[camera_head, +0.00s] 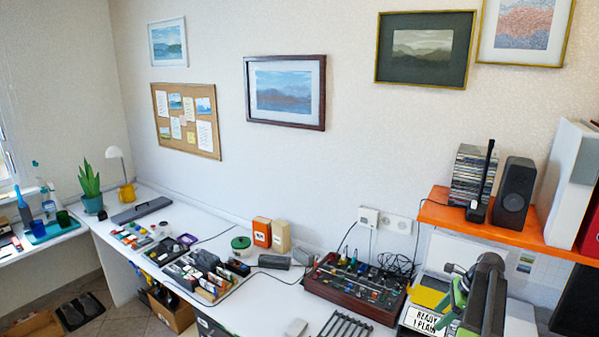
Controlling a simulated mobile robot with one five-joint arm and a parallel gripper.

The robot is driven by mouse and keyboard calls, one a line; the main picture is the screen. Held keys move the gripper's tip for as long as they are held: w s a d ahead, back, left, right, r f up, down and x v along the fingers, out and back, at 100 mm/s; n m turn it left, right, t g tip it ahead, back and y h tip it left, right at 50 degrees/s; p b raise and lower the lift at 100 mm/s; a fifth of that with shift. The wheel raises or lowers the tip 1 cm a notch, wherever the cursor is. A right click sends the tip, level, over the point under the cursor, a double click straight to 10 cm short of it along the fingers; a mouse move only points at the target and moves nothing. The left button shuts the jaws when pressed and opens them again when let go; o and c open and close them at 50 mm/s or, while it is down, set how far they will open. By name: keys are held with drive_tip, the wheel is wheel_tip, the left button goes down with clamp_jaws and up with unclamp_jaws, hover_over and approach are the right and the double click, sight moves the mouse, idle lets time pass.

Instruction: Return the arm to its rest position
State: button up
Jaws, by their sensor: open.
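My dark arm rises at the lower right of the head view, in front of the white desk (262,305). At its end my gripper (453,303), with green parts, shows beside a white card with black lettering (425,320). The gripper is open, and I see nothing held in it. The arm hides part of the desk's right end behind it.
A wooden tray of small tools (350,287) stands left of my arm, with a dark rack (345,325) in front of it. An orange shelf (520,230) above my arm carries a disc stack (470,175) and a speaker (514,193).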

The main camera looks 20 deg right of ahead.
drive_tip(key=w+a+n+g, duration=0.1)
drive_tip(key=w+a+n, duration=0.3)
drive_tip(key=a, duration=0.7)
drive_tip(key=w+a+n+g, duration=0.1)
drive_tip(key=w+a, duration=0.5)
drive_tip(key=a, duration=0.5)
drive_tip(key=w+a+n+g, duration=0.1)
drive_tip(key=w+a+n, duration=0.3)
drive_tip(key=a, duration=0.8)
drive_tip(key=s+a+f+n+h, duration=0.1)
drive_tip(key=s+a+n, duration=0.2)
drive_tip(key=a+n, duration=0.5)
drive_tip(key=s+a+f+n+h, duration=0.1)
drive_tip(key=s+a+n+h, duration=0.1)
drive_tip(key=a+n, duration=0.7)
drive_tip(key=shift+s+a+n, duration=0.3)
drive_tip(key=shift+s+a, duration=0.5)
drive_tip(key=shift+c, duration=0.2)
